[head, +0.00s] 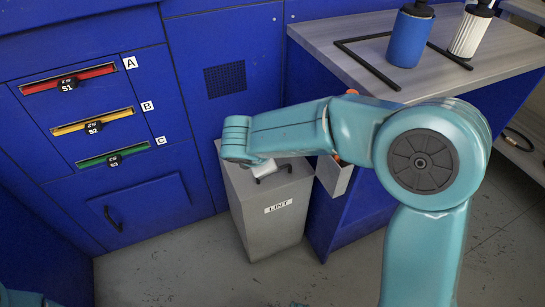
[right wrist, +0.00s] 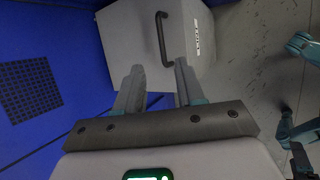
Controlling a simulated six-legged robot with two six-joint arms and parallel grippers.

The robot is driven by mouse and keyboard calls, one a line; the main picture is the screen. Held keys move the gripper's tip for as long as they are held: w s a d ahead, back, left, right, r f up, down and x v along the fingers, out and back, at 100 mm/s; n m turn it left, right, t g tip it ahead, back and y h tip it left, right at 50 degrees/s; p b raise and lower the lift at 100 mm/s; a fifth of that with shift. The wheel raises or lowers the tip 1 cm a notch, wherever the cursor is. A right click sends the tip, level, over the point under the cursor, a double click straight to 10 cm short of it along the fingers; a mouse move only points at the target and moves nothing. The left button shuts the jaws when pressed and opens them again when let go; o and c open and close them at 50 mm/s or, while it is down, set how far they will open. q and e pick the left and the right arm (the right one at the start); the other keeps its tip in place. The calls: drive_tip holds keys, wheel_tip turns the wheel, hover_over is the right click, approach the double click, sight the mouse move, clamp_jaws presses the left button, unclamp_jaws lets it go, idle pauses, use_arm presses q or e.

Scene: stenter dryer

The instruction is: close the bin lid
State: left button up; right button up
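The grey bin (head: 270,226) with a LINT label stands on the floor between the blue cabinet and the bench. Its lid (head: 296,172) appears to lie across the top, with a dark bar handle (head: 274,171) on it. In the right wrist view the lid (right wrist: 130,38) and handle (right wrist: 162,40) are ahead of the fingers. My right gripper (right wrist: 159,67) is open and empty, its fingers apart and pointing toward the lid near the handle's end. In the head view my right arm hides part of the lid. My left gripper is not in view.
The blue cabinet (head: 180,185) stands close on the bin's left, with red, yellow and green slots. The bench (head: 350,40) on the right holds a blue bottle (head: 408,38) and a white ribbed one (head: 470,34). Floor (head: 190,265) in front is clear.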

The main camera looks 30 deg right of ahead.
drive_tip(key=p+v, duration=0.1)
drive_tip(key=v, duration=0.3)
drive_tip(key=shift+s+a+r, duration=0.15)
drive_tip(key=shift+s+r, duration=0.05)
drive_tip(key=shift+r, duration=0.1)
drive_tip(key=s+a+f+m+g+y, duration=0.1)
drive_tip(key=s+a+f+m+y, duration=0.2)
drive_tip(key=s+f+m, duration=0.6)
drive_tip(key=s+a+f+m+g+y, duration=0.25)
drive_tip(key=s+f, duration=0.25)
drive_tip(key=f, duration=0.8)
drive_tip(key=s+a+f+m+g+y, duration=0.1)
drive_tip(key=s+a+f+m+y, duration=0.25)
drive_tip(key=s+f+m, duration=0.5)
wheel_tip(320, 180, up, 23)
drive_tip(key=w+n+p, duration=0.1)
drive_tip(key=w+p, duration=0.1)
drive_tip(key=p, duration=2.3)
drive_tip(key=shift+d+r+n, duration=0.25)
drive_tip(key=shift+d+n, duration=0.05)
drive_tip(key=shift+d, duration=0.15)
drive_tip(key=shift+w, duration=0.1)
